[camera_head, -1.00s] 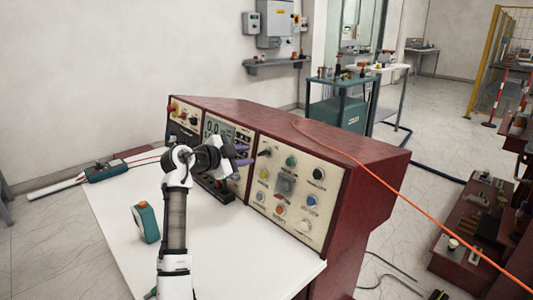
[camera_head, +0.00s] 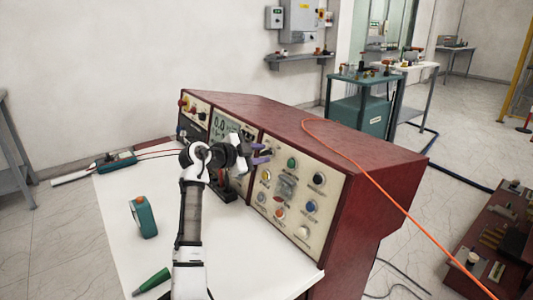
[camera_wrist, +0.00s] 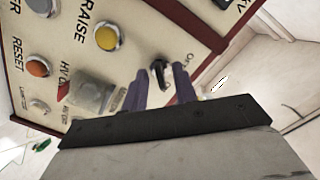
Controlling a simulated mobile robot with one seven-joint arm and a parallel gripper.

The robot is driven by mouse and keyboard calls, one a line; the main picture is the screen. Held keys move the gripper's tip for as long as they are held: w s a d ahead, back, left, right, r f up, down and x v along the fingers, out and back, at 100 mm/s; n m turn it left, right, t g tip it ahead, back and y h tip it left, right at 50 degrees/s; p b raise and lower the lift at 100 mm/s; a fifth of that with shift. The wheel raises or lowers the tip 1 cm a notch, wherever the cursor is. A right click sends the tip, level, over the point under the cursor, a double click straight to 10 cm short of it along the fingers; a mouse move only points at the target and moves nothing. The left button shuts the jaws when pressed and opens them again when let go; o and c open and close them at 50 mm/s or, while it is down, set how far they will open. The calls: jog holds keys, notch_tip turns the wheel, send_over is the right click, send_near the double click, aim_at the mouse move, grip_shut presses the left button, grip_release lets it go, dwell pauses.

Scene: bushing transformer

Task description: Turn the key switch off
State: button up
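The key switch (camera_wrist: 158,72) is a small black key on the cream control panel, near a partly visible "OFF" label in the wrist view. My gripper (camera_wrist: 157,88) has two purple fingers that stand apart, one on each side of the key as seen from the wrist. I cannot tell how far the fingertips reach over it. In the head view my gripper (camera_head: 262,154) is at the upper left of the right-hand panel section, and its fingers largely hide the key there.
The maroon console (camera_head: 375,190) carries several other buttons and knobs, including a yellow button (camera_wrist: 107,38) and an orange one (camera_wrist: 38,68) close by. A teal device (camera_head: 143,217) lies on the white tabletop (camera_head: 120,200). An orange cable (camera_head: 385,185) crosses the console top.

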jog(key=shift+w+d, duration=0.1)
dwell(0.3)
grip_shut()
